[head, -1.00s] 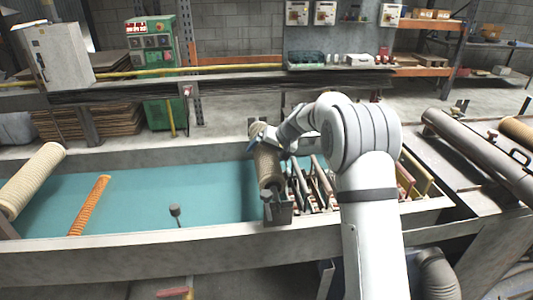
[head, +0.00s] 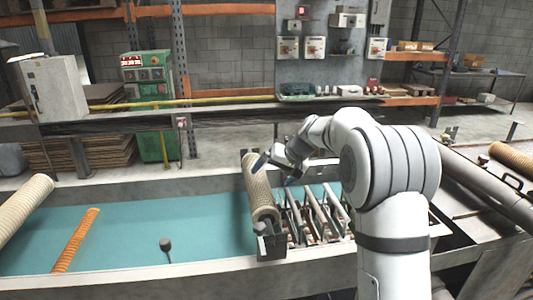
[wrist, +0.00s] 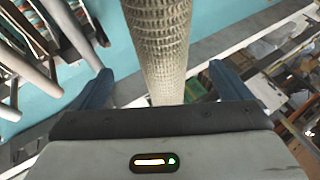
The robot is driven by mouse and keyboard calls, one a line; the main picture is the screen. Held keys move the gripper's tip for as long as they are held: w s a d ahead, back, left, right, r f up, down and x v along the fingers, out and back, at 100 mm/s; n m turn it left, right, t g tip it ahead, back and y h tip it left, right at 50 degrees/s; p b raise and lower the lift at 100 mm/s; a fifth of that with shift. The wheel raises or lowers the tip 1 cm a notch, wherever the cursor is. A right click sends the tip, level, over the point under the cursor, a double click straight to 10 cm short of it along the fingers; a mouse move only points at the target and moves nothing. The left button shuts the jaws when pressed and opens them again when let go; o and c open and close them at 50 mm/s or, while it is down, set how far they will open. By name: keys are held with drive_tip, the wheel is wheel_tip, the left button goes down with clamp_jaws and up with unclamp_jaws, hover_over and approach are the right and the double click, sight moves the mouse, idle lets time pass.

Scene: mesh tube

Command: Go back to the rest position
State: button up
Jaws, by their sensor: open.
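My gripper (head: 276,160) is open above the far end of the tan mesh tube (head: 261,190). The tube lies lengthwise, its near end at a dark grey holder (head: 271,245) on the near side of the teal bed (head: 185,215). In the wrist view my gripper's two blue fingers (wrist: 162,88) are spread wide. The mesh tube (wrist: 162,45) runs between them in the picture, with a gap on each side. Whether its far end still lies within the depth of the fingers I cannot tell.
Several metal bars (head: 318,210) stand in a rack right of the tube. An orange tube (head: 76,240) and a larger cream tube (head: 22,208) lie at the left. A small dark knob (head: 166,244) rises near the front rim. The teal bed's middle is clear.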

drive_tip(key=s+d+r+h, duration=0.1)
drive_tip(key=s+d+r, duration=0.15)
drive_tip(key=s, duration=0.75)
drive_tip(key=s+d+r+h, duration=0.15)
drive_tip(key=s+d, duration=0.25)
drive_tip(key=s, duration=0.5)
drive_tip(key=s+d+f+h, duration=0.1)
drive_tip(key=s+d+f, duration=0.2)
drive_tip(key=s, duration=0.7)
drive_tip(key=s+d+f+g+h, duration=0.1)
drive_tip(key=s+d+f+h, duration=0.1)
drive_tip(key=s, duration=0.9)
drive_tip(key=shift+d+f+m, duration=0.3)
drive_tip(key=shift+d+f, duration=0.15)
drive_tip(key=shift+d, duration=0.25)
drive_tip(key=shift+h, duration=0.25)
